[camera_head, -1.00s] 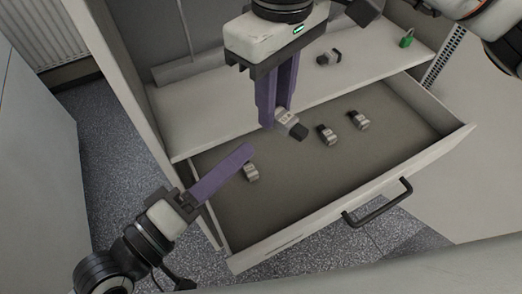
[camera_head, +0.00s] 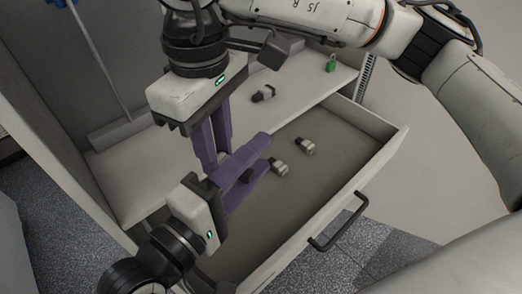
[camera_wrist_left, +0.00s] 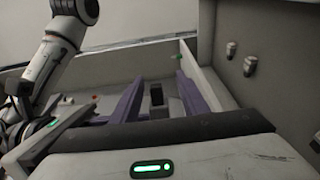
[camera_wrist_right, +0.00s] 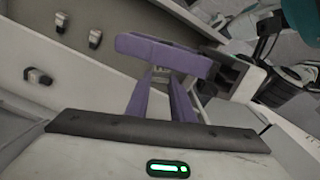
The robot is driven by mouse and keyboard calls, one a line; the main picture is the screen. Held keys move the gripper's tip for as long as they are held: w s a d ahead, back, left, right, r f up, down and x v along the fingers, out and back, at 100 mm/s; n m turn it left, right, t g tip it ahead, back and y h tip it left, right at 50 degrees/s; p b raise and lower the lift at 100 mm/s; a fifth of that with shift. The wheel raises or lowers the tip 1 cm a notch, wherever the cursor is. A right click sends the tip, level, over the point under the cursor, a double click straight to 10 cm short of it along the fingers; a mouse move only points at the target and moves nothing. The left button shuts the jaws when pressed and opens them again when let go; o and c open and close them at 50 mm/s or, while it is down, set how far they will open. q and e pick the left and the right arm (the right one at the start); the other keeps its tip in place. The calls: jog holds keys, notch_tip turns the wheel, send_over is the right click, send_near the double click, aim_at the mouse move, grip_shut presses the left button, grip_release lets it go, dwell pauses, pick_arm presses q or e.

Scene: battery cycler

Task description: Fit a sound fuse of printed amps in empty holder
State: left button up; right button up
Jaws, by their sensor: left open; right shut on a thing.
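My right gripper (camera_head: 222,160) comes down from the top, shut on a fuse that is mostly hidden. My left gripper (camera_head: 268,150) reaches in from the lower left with its purple fingers apart. A dark block, apparently the held fuse's black end (camera_head: 248,175), shows between them. It also shows between the left fingers in the left wrist view (camera_wrist_left: 156,95). In the right wrist view a left finger (camera_wrist_right: 165,52) crosses over the right fingers. Two grey fuses (camera_head: 278,167) (camera_head: 306,146) lie in the drawer. Another fuse (camera_head: 263,93) lies on the shelf. I cannot make out the empty holder.
The open drawer (camera_head: 350,190) has a black handle (camera_head: 338,222) on its front. The pale shelf (camera_head: 125,175) lies behind it, with a green padlock (camera_head: 331,63) at its far right end. The drawer floor is clear around the loose fuses.

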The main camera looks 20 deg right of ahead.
pick_arm(q)
jog(key=shift+x, duration=1.1)
grip_shut()
pick_arm(e)
jog(key=o, duration=1)
jog(key=shift+o, duration=0.2)
